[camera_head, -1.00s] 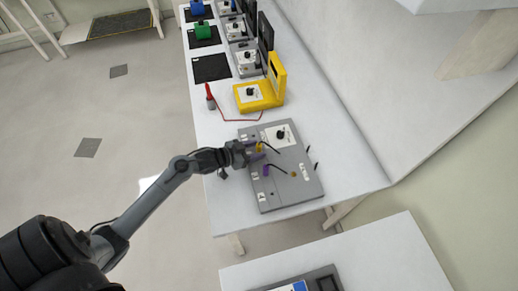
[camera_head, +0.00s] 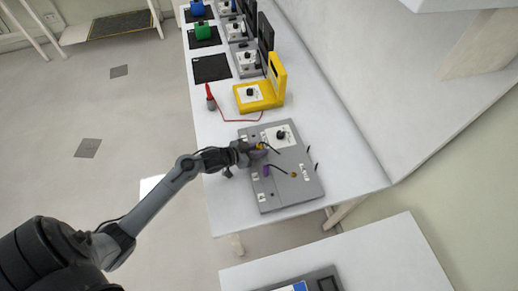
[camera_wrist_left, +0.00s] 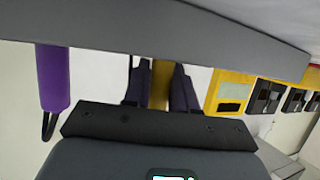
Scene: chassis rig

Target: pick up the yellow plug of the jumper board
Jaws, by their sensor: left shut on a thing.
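The grey jumper board (camera_head: 285,200) lies on the white bench in the head view. My left gripper (camera_head: 258,150) is over the board's left part and shut on the yellow plug (camera_head: 261,146), which has a dark lead. In the left wrist view the yellow plug (camera_wrist_left: 160,86) stands between the two dark fingers of the gripper (camera_wrist_left: 158,90), its lower end hidden. The purple plug (camera_head: 267,170) stands on the board nearby, and it also shows to the left in the wrist view (camera_wrist_left: 52,78). I cannot tell whether the yellow plug is clear of the board.
A yellow device (camera_head: 258,95) with a dial and a red probe (camera_head: 210,97) on a red wire lie behind the board. Grey devices and black mats (camera_head: 211,68) stand farther back. The bench is bare right of the board, up to the wall.

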